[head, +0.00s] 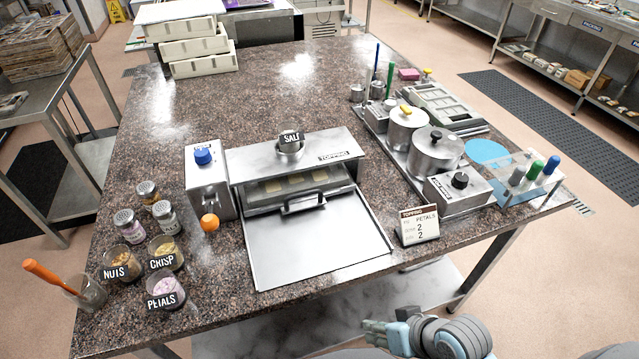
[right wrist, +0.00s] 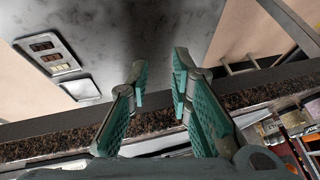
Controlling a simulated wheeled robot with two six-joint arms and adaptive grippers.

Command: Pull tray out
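The silver topping station (head: 338,144) stands at the middle of the stone counter. Inside its front opening lies a tray (head: 270,188) with several pale squares; its front shows a dark bar handle (head: 303,204). A flat bare metal plate (head: 318,245) extends from the opening towards the counter's front edge. My right gripper (head: 374,330) is low, in front of the counter's near edge, apart from the tray and handle. In the right wrist view its teal fingers (right wrist: 160,72) are spread, with nothing between them. My left gripper is not in view.
A blue-buttoned box (head: 206,180) and an orange ball (head: 209,222) stand left of the plate. Topping jars (head: 164,290) fill the front left. White trays (head: 190,45) are stacked at the back left.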

